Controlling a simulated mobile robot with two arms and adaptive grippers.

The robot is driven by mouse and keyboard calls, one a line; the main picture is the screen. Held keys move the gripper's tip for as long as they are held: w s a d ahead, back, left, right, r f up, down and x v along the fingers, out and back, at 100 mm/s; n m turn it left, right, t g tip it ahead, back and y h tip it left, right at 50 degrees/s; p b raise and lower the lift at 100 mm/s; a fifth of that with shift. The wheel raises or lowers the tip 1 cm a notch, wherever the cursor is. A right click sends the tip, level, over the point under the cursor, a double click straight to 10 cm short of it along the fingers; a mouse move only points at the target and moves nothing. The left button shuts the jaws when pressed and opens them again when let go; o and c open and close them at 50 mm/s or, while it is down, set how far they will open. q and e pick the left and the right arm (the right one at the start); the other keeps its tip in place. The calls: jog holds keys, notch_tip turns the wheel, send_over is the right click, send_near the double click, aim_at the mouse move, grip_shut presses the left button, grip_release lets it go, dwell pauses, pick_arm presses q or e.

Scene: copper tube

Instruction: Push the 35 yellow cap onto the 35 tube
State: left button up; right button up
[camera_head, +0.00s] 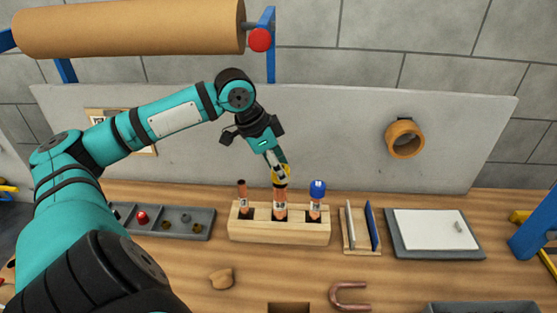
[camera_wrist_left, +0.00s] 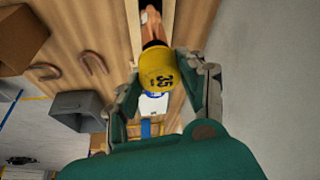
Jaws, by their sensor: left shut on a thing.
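The yellow cap (camera_wrist_left: 158,70), marked 35, is held between the fingers of my left gripper (camera_head: 279,170). In the head view the cap (camera_head: 283,171) sits at the top of the middle copper tube (camera_head: 280,200) in the wooden block (camera_head: 279,232). The tube stands upright; it also shows beyond the cap in the left wrist view (camera_wrist_left: 151,27). I cannot tell how far the cap is over the tube end. My right gripper is in neither view.
A thinner copper tube (camera_head: 242,197) stands left in the block, and a blue-capped tube (camera_head: 316,207) stands right. A grey parts tray (camera_head: 190,224) with a red cap (camera_head: 142,217) lies left.

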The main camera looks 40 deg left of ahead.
aim_at(278, 181)
pick_arm(q)
jog(key=shift+f, duration=0.35)
jog(key=shift+r+p, duration=0.1)
jog(key=shift+p, duration=0.35)
dwell(0.9)
jog(key=shift+p, duration=0.65)
dwell(0.4)
jog(key=shift+f+b, duration=0.45)
jog(key=shift+f, duration=1.5)
jog(key=o, duration=0.8)
jog(key=shift+o, duration=0.2)
